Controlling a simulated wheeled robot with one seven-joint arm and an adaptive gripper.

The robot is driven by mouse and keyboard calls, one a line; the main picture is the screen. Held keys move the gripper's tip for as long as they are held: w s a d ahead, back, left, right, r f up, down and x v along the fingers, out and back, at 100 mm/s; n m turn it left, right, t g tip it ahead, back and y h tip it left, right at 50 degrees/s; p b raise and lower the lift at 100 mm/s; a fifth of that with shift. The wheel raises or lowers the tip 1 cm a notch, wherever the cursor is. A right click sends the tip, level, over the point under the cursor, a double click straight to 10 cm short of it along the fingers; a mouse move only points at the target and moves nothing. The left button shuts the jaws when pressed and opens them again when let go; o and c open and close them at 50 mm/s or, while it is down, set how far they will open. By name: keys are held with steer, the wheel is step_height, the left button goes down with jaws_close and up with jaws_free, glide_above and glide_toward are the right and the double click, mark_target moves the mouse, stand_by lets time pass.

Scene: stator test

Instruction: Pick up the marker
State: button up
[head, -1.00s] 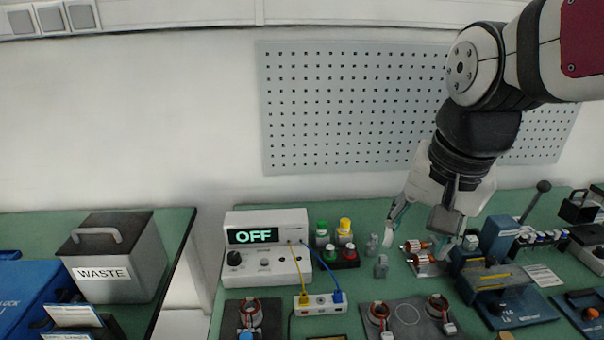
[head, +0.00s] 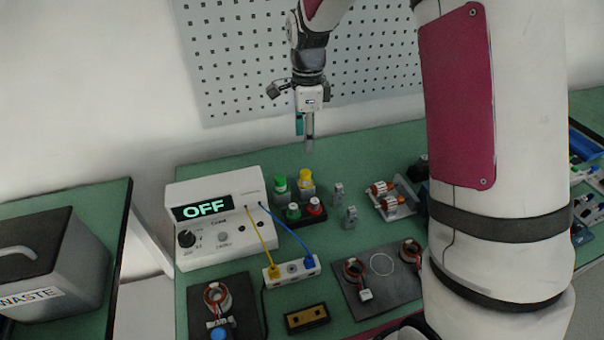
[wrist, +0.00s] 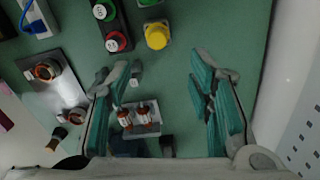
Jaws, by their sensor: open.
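I cannot make out a marker in either view. My gripper (head: 305,132) is above the back of the green bench, in front of the pegboard. It also shows in the wrist view (wrist: 163,82), with its two teal-padded fingers wide apart and nothing between them. Below it lie the yellow button (head: 305,178), the green button (head: 281,186) and the red button (head: 314,207). The yellow button (wrist: 157,36) appears beyond the fingertips in the wrist view. My arm hides the right part of the bench in the head view.
The tester reading OFF (head: 215,216) stands left of the buttons, with yellow and blue leads to a white terminal block (head: 292,271). A WASTE bin (head: 50,262) is at left.

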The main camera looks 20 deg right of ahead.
glide_above(305, 172)
steer(key=f, duration=0.7)
steer(key=shift+w+d, duration=0.1)
steer(key=shift+d, duration=0.1)
steer(key=shift+a+f+p, duration=0.15)
steer(key=shift+f+p, duration=0.55)
steer(key=shift+f, duration=2.25)
steer(key=shift+c, duration=0.3)
jaws_close()
